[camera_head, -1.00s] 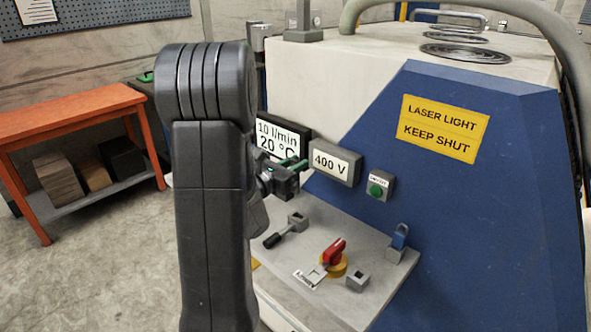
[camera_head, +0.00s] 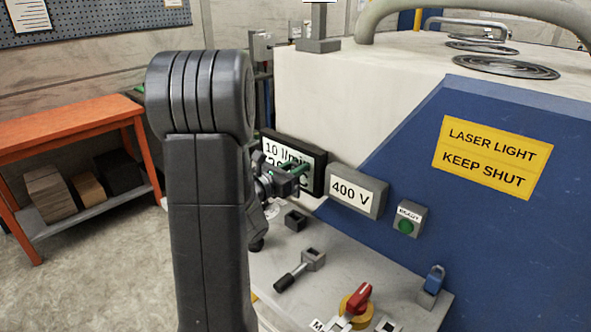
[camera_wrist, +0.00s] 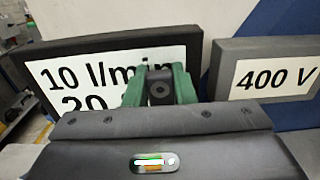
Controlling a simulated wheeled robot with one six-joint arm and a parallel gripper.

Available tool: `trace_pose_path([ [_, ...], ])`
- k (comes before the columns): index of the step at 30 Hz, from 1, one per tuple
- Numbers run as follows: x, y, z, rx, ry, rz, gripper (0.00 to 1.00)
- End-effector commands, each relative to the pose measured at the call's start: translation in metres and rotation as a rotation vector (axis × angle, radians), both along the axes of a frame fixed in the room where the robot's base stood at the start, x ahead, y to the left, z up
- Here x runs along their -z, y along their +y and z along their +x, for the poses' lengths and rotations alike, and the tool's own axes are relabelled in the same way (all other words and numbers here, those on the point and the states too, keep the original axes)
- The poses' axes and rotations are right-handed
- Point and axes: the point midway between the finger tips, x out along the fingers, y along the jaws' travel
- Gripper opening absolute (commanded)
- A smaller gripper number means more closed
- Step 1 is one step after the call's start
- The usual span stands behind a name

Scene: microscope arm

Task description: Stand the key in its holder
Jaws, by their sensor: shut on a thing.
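My gripper (camera_head: 297,173) has green fingers, which also show in the wrist view (camera_wrist: 160,88). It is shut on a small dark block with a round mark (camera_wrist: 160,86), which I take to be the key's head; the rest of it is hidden. It is held above the worktop, in front of the "10 l/min" sign. Small grey blocks with square openings stand on the pale worktop: one at the back (camera_head: 294,220), one beside a black handle (camera_head: 313,258), and one at the front edge (camera_head: 388,325). I cannot tell which is the key's holder.
A red switch on a yellow base (camera_head: 357,303) and a blue padlock on a grey block (camera_head: 433,280) stand on the worktop (camera_head: 345,262). Behind are the "10 l/min" sign (camera_head: 315,160), the "400 V" sign (camera_head: 357,192) and a green button (camera_head: 406,226). My arm hides the worktop's left part.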

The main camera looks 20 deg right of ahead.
Motion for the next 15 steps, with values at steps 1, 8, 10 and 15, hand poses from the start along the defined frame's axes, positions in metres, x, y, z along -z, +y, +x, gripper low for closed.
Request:
trace_pose_path([
  [1,0.002,0.000,0.000,0.000,-0.002,-0.001,0.00],
  [8,0.024,0.000,0.000,0.000,0.000,0.000,0.00],
  [10,0.031,0.000,0.000,0.000,0.000,0.000,0.00],
  [15,0.047,0.000,0.000,0.000,0.000,0.000,0.00],
])
